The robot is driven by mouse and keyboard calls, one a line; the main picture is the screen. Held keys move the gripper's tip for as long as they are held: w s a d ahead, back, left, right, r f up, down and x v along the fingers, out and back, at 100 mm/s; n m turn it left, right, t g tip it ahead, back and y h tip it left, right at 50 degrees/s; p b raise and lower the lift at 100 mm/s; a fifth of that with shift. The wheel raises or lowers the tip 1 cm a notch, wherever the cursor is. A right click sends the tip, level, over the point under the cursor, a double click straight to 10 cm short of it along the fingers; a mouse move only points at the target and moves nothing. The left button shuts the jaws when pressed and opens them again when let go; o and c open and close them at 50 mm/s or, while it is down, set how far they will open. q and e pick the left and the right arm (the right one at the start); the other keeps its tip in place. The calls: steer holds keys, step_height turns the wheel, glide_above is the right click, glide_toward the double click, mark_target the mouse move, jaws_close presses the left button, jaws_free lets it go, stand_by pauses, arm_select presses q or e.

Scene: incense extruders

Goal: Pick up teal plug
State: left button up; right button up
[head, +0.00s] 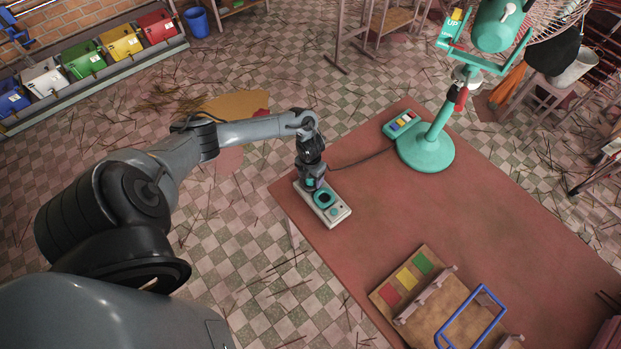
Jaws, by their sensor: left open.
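A grey power strip (338,214) lies near the left corner of the reddish table. A teal patch (310,182), which looks like the teal plug, shows at the strip's far end, partly hidden by my left gripper. My left gripper (311,180) points down over that end, its open fingers close around the teal patch; I cannot tell whether they touch it. Beside it on the strip is a teal square ring (325,198) with a dark centre. A dark cable (362,160) runs from near the gripper towards the teal fan-like stand (426,150). My right gripper is not in view.
A control box (403,124) with coloured buttons sits by the stand's base. A wooden tray (440,300) with red, yellow and green squares and a blue frame (470,318) lies at the table's front. The table middle is clear. Coloured bins (120,43) stand far left.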

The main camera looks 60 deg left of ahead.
arm_select(q)
steer(key=c, duration=1.1)
steer(key=shift+c, duration=0.2)
steer(key=shift+r, duration=0.15)
